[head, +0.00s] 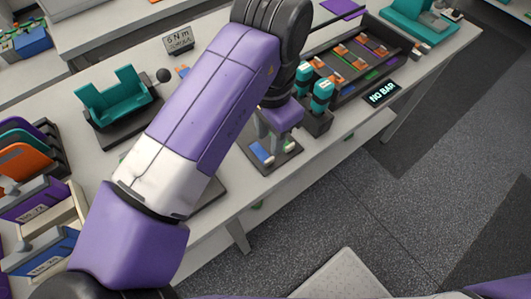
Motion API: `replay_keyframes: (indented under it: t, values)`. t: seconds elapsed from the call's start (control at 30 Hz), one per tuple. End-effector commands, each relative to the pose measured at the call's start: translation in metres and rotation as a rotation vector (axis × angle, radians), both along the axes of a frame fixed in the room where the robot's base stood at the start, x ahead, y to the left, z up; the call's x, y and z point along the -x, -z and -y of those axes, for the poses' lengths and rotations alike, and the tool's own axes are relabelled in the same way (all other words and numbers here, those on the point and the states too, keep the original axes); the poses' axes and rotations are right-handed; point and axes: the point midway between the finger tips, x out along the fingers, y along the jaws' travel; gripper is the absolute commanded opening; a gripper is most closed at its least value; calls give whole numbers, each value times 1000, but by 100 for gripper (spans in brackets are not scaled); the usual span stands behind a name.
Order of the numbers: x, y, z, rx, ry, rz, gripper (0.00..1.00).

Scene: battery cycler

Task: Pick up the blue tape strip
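A small blue piece (261,150), which looks like the blue tape strip, lies on a dark flat plate (284,161) near the table's front edge. My gripper (279,152) points down over this plate. Its two grey fingers with pale tips stand apart, with nothing seen between them. The left fingertip is beside the blue piece; whether it touches cannot be told at this size. My arm hides part of the table to the left of the plate.
A block with two teal-topped cylinders (321,97) stands close right of my gripper. Behind it is a dark tray (341,99) of orange and coloured parts. A "NO BAR" sign (382,93) is at the front edge. A teal cradle (115,98) stands left.

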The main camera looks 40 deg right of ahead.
Motion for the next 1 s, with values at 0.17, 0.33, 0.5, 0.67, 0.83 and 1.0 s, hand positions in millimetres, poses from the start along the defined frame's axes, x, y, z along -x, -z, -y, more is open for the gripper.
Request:
replay_keyframes:
  t: [0.17, 0.33, 0.5, 0.67, 0.83, 1.0]
  values:
    - [4, 17, -4, -15, 4, -16, 33]
    - [4, 33, -3, -13, 4, -14, 33]
    - [5, 57, -3, -13, 3, -14, 33]
    - [4, 74, -2, -12, 3, -12, 33]
    - [4, 78, -2, -12, 3, -10, 33]
    - [4, 77, -2, -12, 4, -10, 21]
